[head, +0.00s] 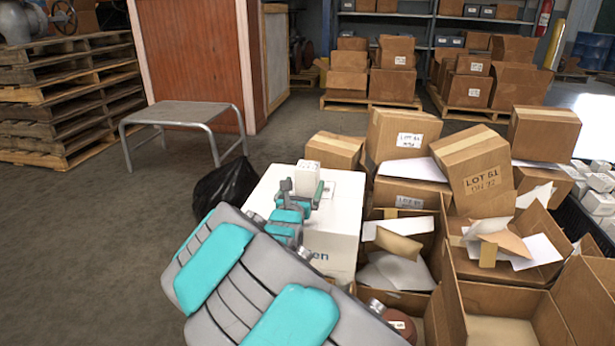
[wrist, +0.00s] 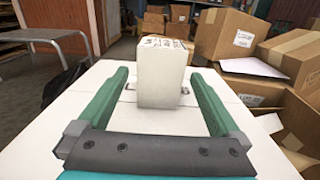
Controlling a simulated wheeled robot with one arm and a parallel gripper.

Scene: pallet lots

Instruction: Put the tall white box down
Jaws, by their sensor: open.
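The tall white box (wrist: 162,75) stands upright on the top of a large white carton (head: 333,235), with a printed label on its top face. In the head view the box (head: 306,176) shows just past my gripper (head: 303,190), which partly covers it. In the wrist view my gripper (wrist: 160,98) is open, with one green finger on each side of the box and a gap between each finger and the box. The box's base appears to rest on the carton's top; its lower part is visible between the fingers.
Open brown cartons with papers (head: 400,270) crowd the right side. A closed carton marked LOT (head: 472,165) sits among them. A black bag (head: 222,185) lies left of the white carton, and a metal table (head: 180,112) stands behind it. The floor at left is clear.

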